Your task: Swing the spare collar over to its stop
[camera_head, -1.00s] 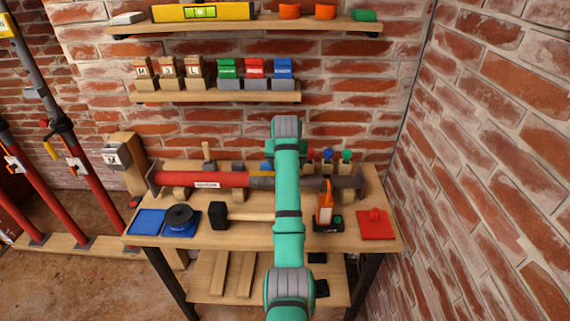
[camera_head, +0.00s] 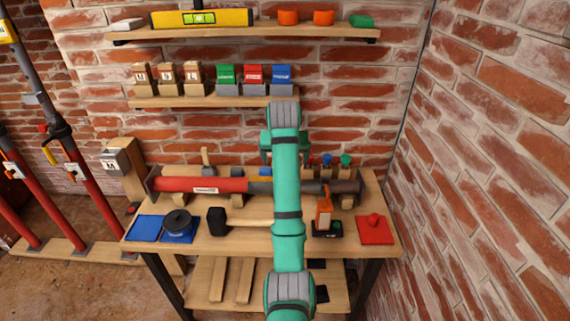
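The spare prop lies across the bench, with a red tube (camera_head: 170,184) bearing a white label on the left and a grey tube (camera_head: 345,187) on the right. A grey-blue collar (camera_head: 260,186) shows where the red tube ends, just left of my arm; I cannot be sure it is the spare collar. Its stop cannot be made out. My gripper (camera_head: 284,154) is mostly behind my own teal arm, above and behind the middle of the prop. Its fingers are hidden, and I see nothing held.
A black-headed mallet (camera_head: 217,221), a black spool (camera_head: 178,221), an orange tool (camera_head: 324,212) and a red pad (camera_head: 374,230) lie along the bench front. Coloured knobs (camera_head: 346,160) stand behind the prop. A shelf of blocks (camera_head: 190,101) is above. Upright red props (camera_head: 95,195) stand left.

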